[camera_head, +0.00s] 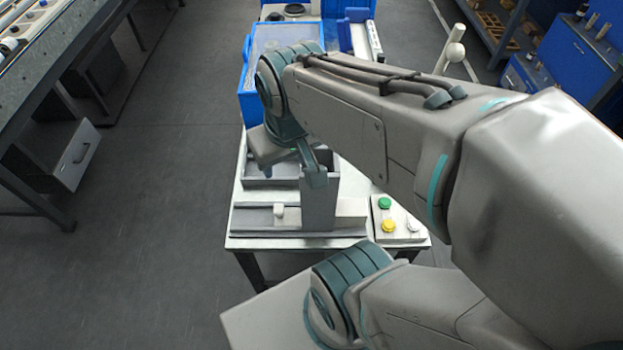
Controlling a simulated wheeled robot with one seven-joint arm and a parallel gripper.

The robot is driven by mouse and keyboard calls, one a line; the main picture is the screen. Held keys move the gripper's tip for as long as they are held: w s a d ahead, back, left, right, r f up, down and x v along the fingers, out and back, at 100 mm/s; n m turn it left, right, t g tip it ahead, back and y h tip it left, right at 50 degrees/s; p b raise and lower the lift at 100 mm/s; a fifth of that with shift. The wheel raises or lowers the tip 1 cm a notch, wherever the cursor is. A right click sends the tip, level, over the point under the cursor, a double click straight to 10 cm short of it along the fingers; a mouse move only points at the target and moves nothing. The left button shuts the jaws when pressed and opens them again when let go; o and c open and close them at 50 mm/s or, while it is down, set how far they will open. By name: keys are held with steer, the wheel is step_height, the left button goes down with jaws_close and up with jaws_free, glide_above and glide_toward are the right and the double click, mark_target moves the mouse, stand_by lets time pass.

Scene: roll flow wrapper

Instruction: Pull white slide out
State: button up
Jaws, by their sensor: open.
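A white slide piece (351,211) lies in the grey rail assembly (250,222) on the small table, just right of a grey upright block (319,203). A small white knob (279,211) stands on the rail, left of that block. I cannot tell whether the knob and the white piece are one part. My gripper (292,165) is open, above and behind the rail near a grey open box. It looks empty and apart from the slide. My arm hides part of the table's right side.
A panel with green, yellow and white buttons (397,219) sits at the table's right front. The grey box (259,178) is behind the rail. A blue machine (248,103) stands at the back.

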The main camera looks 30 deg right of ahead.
stand_by(0.5)
steer(key=n+g+h+b, duration=0.45)
steer(key=n+b, duration=0.75)
steer(key=b, duration=0.5)
glide_toward(278, 208)
steer(key=shift+g+y, duration=0.25)
steer(key=shift+g, duration=0.1)
steer(key=b+x, duration=0.1)
steer(key=x, duration=0.2)
steer(key=b+x, duration=0.1)
steer(key=x, duration=0.2)
steer(key=b+x, duration=0.1)
steer(key=x, duration=0.1)
steer(key=shift+w+d+f, duration=0.2)
steer(key=shift+d+f, duration=0.15)
